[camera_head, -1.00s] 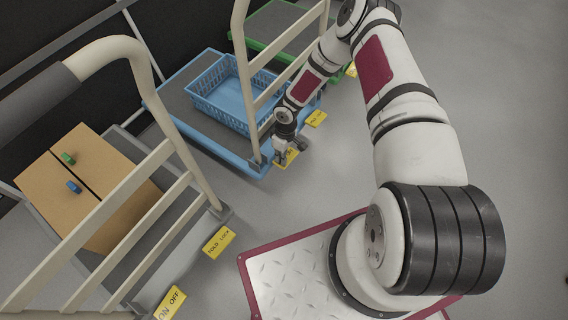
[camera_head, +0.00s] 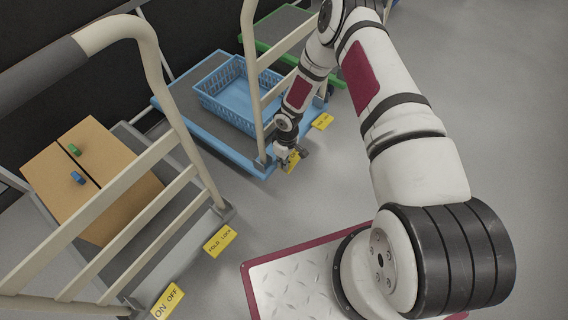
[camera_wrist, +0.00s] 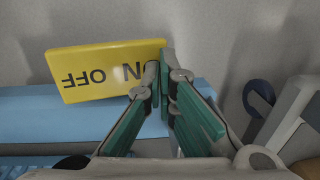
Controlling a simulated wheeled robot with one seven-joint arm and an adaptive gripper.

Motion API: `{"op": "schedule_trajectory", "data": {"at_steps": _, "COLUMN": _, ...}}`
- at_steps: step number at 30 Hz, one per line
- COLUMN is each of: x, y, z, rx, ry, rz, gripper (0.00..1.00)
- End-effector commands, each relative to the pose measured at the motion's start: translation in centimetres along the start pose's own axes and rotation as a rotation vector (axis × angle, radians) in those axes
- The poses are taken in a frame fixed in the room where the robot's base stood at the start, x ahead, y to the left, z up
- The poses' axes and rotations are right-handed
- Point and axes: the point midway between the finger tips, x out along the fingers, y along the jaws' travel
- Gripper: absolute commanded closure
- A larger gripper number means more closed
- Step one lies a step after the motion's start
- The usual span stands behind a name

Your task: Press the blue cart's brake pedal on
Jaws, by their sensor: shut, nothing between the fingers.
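The blue cart (camera_head: 222,146) stands at the upper middle of the head view, and its blue edge also shows in the wrist view (camera_wrist: 40,122). Its yellow ON/OFF pedal (camera_head: 294,161) sticks out at the near end, partly hidden by my gripper. In the wrist view the pedal (camera_wrist: 88,77) reads upside down, with OFF at left and ON at right. My gripper (camera_wrist: 164,62) is shut and empty. Its fingertips overlap the ON end of the pedal in this view, partly covering the letters. I cannot tell whether they touch it.
A second yellow pedal (camera_head: 323,121) is on the blue cart, right of the first. A blue basket (camera_head: 236,92) sits on its deck, behind a cream handle frame (camera_head: 250,75). A grey cart with a cardboard box (camera_head: 90,175) stands at left, a green cart (camera_head: 283,33) behind. Floor at right is clear.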

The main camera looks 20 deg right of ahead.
Motion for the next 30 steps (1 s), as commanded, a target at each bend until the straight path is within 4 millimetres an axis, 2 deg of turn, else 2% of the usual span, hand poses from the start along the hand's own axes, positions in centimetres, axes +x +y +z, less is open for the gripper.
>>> {"op": "schedule_trajectory", "data": {"at_steps": 5, "x": -2.4, "y": 0.1, "z": -0.1, "rx": 0.000, "ry": 0.002, "rz": 0.003, "gripper": 1.00}}
{"op": "schedule_trajectory", "data": {"at_steps": 12, "x": -7.3, "y": 0.1, "z": 0.0, "rx": 0.001, "ry": 0.002, "rz": 0.002, "gripper": 1.00}}
{"op": "schedule_trajectory", "data": {"at_steps": 18, "x": -10.4, "y": 0.1, "z": -0.1, "rx": 0.000, "ry": 0.002, "rz": 0.002, "gripper": 1.00}}
{"op": "schedule_trajectory", "data": {"at_steps": 24, "x": -11.7, "y": 0.0, "z": 0.0, "rx": 0.001, "ry": 0.001, "rz": 0.000, "gripper": 1.00}}
{"op": "schedule_trajectory", "data": {"at_steps": 30, "x": -11.7, "y": 0.0, "z": 0.0, "rx": 0.000, "ry": 0.000, "rz": 0.000, "gripper": 1.00}}
